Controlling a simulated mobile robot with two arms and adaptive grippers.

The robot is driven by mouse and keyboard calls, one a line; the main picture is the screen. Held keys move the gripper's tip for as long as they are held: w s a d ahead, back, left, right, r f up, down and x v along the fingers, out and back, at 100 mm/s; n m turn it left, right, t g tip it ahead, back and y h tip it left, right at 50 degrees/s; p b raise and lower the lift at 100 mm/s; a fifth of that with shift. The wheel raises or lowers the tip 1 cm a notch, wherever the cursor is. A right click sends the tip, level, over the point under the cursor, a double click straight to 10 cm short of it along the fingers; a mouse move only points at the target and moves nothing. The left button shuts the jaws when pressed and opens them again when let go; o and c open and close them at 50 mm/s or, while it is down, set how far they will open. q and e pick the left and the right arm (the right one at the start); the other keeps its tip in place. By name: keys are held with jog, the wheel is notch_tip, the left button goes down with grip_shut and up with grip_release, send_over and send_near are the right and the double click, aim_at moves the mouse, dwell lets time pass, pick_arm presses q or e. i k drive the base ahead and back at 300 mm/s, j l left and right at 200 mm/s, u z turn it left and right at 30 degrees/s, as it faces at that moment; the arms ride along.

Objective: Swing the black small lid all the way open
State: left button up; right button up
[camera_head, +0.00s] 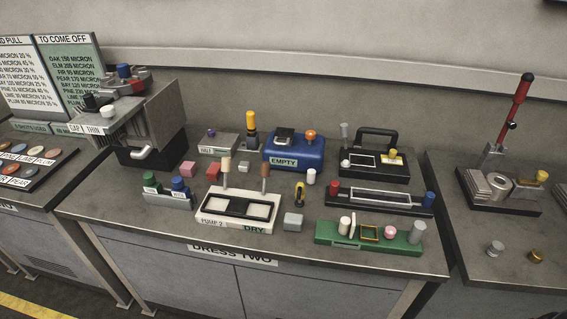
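A small black lid-like piece (284,134) sits on top of the blue box (294,154) labelled EMPTY, at the back middle of the centre table. It looks like the black small lid and seems to lie down or nearly so. Its hinge is too small to make out. An orange knob (310,135) stands to its right on the same box. Neither of my grippers is in view.
The centre table (290,253) is crowded. A yellow-topped post (251,128) stands left of the blue box, and a black-handled fixture (374,160) stands right of it. In front are a white PUMP 2 unit (235,225) and a green fixture (325,235).

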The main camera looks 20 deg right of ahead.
aim_at(281, 133)
jog(key=l+z, duration=0.25)
jog(key=z, duration=0.25)
jog(key=i+l+z, duration=0.1)
jog(key=l+z, duration=0.15)
jog(key=z, duration=0.2)
